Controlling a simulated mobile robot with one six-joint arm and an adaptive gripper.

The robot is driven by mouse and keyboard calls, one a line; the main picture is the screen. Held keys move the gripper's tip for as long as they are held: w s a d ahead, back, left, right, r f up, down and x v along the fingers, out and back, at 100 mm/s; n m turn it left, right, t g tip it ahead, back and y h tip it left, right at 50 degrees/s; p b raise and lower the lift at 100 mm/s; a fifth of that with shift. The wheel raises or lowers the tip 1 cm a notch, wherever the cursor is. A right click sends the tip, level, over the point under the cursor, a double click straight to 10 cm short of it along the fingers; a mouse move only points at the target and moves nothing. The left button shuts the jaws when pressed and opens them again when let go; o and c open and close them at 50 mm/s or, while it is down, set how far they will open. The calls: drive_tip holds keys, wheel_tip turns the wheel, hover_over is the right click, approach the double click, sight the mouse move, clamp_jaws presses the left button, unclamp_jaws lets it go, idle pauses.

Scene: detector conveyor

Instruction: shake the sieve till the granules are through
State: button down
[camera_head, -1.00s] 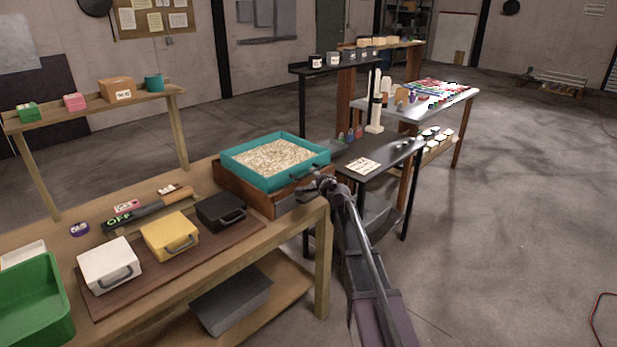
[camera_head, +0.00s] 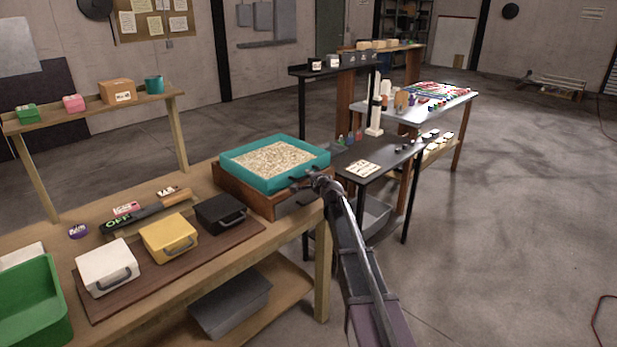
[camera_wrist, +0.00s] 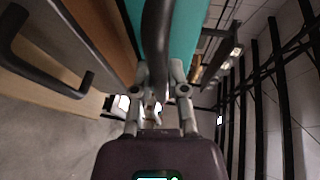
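The sieve (camera_head: 240,172) is a teal square tray full of pale granules (camera_head: 272,158). It sits on top of a brown wooden box (camera_head: 238,193) at the right end of the workbench. My gripper (camera_head: 311,181) is at the sieve's near right side, where its dark handle is. In the wrist view the dark curved handle (camera_wrist: 157,40) runs between the two fingers of my gripper (camera_wrist: 160,85), which look closed around it. The teal wall (camera_wrist: 184,35) stands just behind the handle. The inside of the box and the sieve's mesh are hidden.
Black (camera_head: 220,212), yellow (camera_head: 168,238) and white (camera_head: 105,268) boxes with handles stand left on the bench, beside a green bin (camera_head: 35,300). A dark table (camera_head: 390,160) with small bottles and a white stand is close behind my arm. Open floor lies right.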

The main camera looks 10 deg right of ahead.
sight(300, 171)
drive_tip(key=shift+w+a, duration=0.9)
drive_tip(key=shift+w, duration=0.35)
drive_tip(key=shift+w+a, duration=0.9)
drive_tip(key=shift+w, duration=0.3)
drive_tip(key=c, duration=0.6)
unclamp_jaws()
drive_tip(key=shift+w, duration=0.15)
drive_tip(key=shift+c, duration=0.2)
drive_tip(key=shift+r, duration=0.1)
